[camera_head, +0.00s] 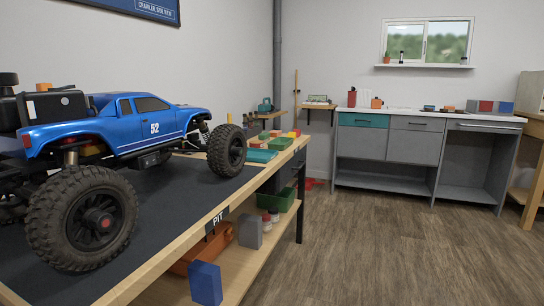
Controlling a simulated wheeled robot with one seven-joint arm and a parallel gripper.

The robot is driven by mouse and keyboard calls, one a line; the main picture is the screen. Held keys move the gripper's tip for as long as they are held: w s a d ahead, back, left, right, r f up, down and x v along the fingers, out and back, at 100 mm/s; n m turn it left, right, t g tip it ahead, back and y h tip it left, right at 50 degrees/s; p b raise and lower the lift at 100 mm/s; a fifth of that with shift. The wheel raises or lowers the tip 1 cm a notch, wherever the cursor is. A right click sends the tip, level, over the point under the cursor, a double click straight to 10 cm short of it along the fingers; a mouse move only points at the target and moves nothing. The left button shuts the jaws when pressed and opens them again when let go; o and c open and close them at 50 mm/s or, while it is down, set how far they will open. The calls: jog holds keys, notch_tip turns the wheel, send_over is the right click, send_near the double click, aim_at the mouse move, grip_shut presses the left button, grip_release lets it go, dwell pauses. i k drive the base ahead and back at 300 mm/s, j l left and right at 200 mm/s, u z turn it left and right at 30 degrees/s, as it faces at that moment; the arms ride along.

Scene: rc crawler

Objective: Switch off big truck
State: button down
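The big truck (152,124) is a blue crawler with the number 52 and large black tyres. It stands on the dark mat (190,188) on the workbench at the left, its front toward the right and its rear cut off by the left edge of the picture. A black box-like part (52,107) sits on its rear bed. I cannot make out a power switch or tell whether the truck is on. My gripper is not in view.
The workbench's wooden front edge (234,202) has a PIT label, with a lower shelf holding boxes below. Small boxes and a teal item (260,156) lie at its far end. A grey counter (388,152) stands at the back wall. The wooden floor (385,250) at right is clear.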

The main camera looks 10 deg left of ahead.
aim_at(148, 162)
jog(key=i+j+z, duration=0.1)
jog(key=z, duration=0.2)
jog(key=i+j, duration=0.2)
jog(key=j, duration=0.15)
jog(key=i+j, duration=0.25)
jog(key=j, duration=0.15)
jog(key=i+j, duration=0.2)
jog(key=j, duration=0.15)
jog(key=i+j, duration=0.25)
jog(key=j, duration=0.1)
